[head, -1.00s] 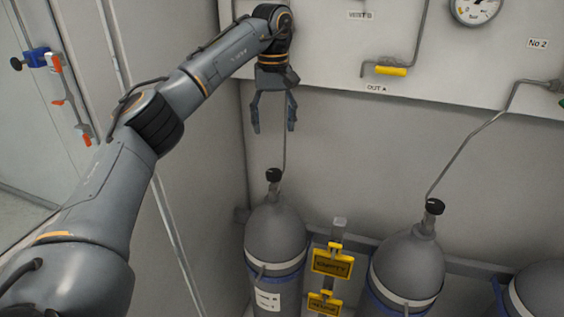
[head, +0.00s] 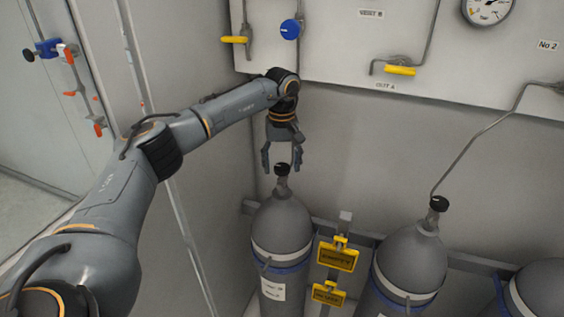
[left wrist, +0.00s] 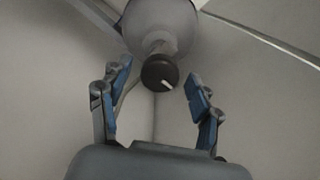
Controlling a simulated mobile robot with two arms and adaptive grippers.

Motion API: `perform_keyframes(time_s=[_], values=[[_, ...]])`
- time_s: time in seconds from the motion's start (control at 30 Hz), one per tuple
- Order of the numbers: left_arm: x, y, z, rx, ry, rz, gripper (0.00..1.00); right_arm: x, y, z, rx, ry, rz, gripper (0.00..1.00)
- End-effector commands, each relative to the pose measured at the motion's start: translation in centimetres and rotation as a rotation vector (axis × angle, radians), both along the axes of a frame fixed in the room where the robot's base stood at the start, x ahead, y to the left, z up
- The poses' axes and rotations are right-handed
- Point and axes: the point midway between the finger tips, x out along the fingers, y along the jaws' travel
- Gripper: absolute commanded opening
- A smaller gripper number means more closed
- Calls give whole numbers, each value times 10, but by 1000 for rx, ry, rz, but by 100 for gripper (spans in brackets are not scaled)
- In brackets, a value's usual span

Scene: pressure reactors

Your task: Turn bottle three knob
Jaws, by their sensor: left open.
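A grey gas bottle (head: 282,230) stands at the left of the row, with a black knob (head: 282,168) on its neck. My left gripper (head: 282,167) is open and points down, just above the knob and around its top in the head view. In the left wrist view the black knob (left wrist: 160,72) with a white mark lies between and a little beyond the two blue fingertips (left wrist: 158,82), which are apart from it. Another bottle (head: 408,262) with a black knob (head: 439,203) stands to the right. No bottle number is readable. My right gripper is not in view.
A wall panel (head: 330,60) with yellow valve handles (head: 399,70), a blue knob (head: 290,29) and a gauge (head: 486,8) is above the bottles. Yellow signs (head: 338,256) hang between the bottles. A wall lies close to the left of my arm.

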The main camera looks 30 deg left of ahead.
Motion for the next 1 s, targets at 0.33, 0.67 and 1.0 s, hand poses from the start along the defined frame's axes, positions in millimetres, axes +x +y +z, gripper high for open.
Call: perform_keyframes(time_s=[0.33, 0.67, 1.0], values=[[0, 0, 0, 0, 0, 0, 25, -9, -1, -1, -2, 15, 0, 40], [0, 0, 0, 1, 1, 16, 9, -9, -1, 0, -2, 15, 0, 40], [0, 0, 1, 0, 2, 185, 9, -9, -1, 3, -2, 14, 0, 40]])
